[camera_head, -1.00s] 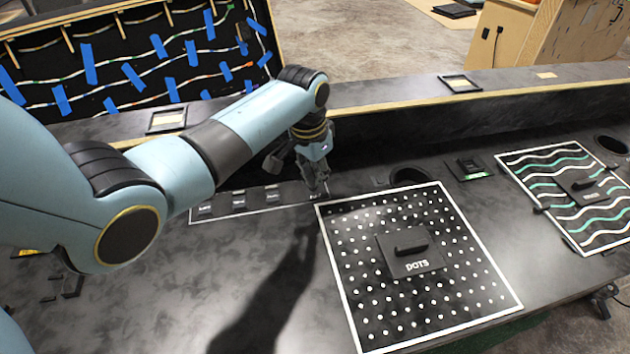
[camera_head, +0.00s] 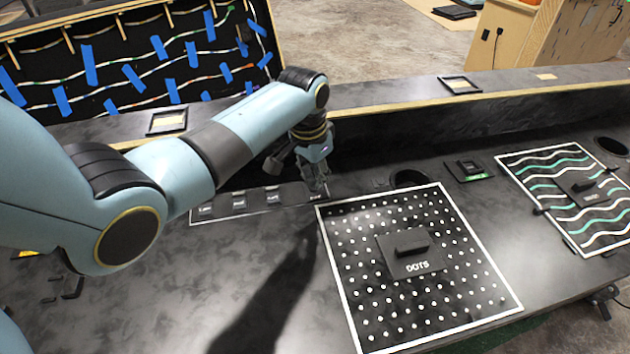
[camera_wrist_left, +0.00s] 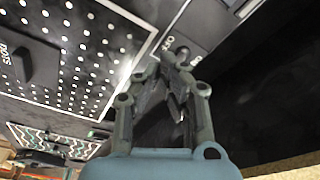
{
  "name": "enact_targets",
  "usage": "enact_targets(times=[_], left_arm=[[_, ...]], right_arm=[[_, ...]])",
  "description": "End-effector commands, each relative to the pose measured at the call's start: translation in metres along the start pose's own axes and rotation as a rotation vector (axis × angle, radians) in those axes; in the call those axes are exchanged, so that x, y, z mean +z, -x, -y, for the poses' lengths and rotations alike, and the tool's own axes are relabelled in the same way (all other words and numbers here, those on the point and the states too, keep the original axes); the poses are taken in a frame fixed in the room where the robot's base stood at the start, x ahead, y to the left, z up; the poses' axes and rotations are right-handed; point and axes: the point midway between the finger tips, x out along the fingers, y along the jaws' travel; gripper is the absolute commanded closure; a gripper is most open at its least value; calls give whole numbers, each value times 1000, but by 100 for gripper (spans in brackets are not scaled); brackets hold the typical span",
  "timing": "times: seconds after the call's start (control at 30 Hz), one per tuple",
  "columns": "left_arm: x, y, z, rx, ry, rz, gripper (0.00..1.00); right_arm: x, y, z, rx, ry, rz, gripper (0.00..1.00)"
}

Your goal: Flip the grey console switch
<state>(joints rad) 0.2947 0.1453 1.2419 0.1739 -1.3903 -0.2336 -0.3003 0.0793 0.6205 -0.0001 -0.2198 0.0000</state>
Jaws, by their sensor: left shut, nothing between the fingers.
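A row of small dark switch plates (camera_head: 239,204) with pale labels lies inside a white outline on the console, left of the dotted panel. My left gripper (camera_head: 319,190) is shut and empty, pointing down at the right end of this row. In the left wrist view, the fingers (camera_wrist_left: 175,66) are close to a small grey knob (camera_wrist_left: 182,49) on a plate with a pale label. I cannot tell whether they touch it. The head view does not show this knob clearly, as the gripper is over it. My right gripper is in neither view.
A dotted panel (camera_head: 370,318) with a raised handle block (camera_head: 410,250) is right of the gripper. A wavy-line panel (camera_head: 545,163) lies further right. A raised ledge (camera_head: 390,96) runs behind. A round hole (camera_head: 409,178) is in the console.

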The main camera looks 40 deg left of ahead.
Motion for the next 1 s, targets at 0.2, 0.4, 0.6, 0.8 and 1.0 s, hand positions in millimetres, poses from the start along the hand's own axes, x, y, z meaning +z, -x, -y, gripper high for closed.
enact_targets(times=[0.2, 0.4, 0.6, 0.8, 1.0], left_arm=[[0, -2, 0, 0, 0, 1, 100], [1, -8, 0, 0, 0, 0, 100], [2, -14, 0, 0, 0, 0, 100], [3, -20, 0, 0, 0, 1, 100], [4, -26, 0, 0, 0, 0, 100]], right_arm=[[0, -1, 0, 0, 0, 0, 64], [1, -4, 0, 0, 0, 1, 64], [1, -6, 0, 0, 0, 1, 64], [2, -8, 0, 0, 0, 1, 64], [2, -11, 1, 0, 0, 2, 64]])
